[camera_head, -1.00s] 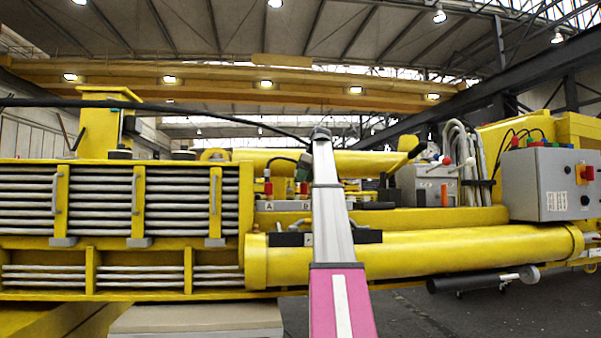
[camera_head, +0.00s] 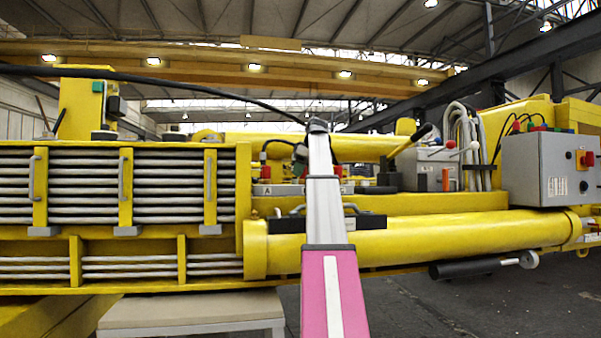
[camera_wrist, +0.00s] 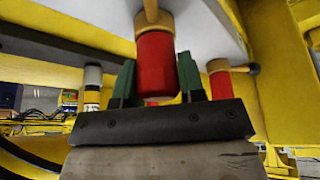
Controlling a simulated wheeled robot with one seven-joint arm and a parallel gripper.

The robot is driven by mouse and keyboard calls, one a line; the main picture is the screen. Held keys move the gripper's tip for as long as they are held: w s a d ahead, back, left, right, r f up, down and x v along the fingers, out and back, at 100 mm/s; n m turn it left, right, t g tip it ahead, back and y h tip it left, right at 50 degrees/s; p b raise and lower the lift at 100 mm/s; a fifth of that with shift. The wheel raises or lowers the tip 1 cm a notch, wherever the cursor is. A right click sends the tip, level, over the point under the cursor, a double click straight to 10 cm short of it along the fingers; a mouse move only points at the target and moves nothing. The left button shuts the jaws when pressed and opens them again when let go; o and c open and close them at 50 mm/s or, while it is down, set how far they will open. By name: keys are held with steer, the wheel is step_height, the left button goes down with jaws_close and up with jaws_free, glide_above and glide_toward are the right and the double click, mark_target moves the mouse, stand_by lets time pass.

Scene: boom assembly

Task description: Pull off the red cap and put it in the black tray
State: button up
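In the wrist view my gripper (camera_wrist: 157,82) has two green fingers on a dark mount, one on each side of a red cap (camera_wrist: 156,62). The cap sits on a brass-coloured fitting; I cannot tell whether the fingers touch it. A second red cap (camera_wrist: 220,84) is just to the right, outside the fingers. A low black piece with grey handles (camera_head: 370,222), perhaps the black tray, lies above the yellow cylinder, partly behind my arm.
A yellow boom machine fills the width, with slatted panels (camera_head: 80,187) at left and a thick cylinder (camera_head: 450,238) at right. A grey control box (camera_head: 538,168) stands at the right. In the wrist view yellow frame parts (camera_wrist: 262,60) are close beside the caps.

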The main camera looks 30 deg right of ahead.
steer(key=shift+o, duration=0.9)
steer(key=c, duration=0.4)
steer(key=o, duration=1.2)
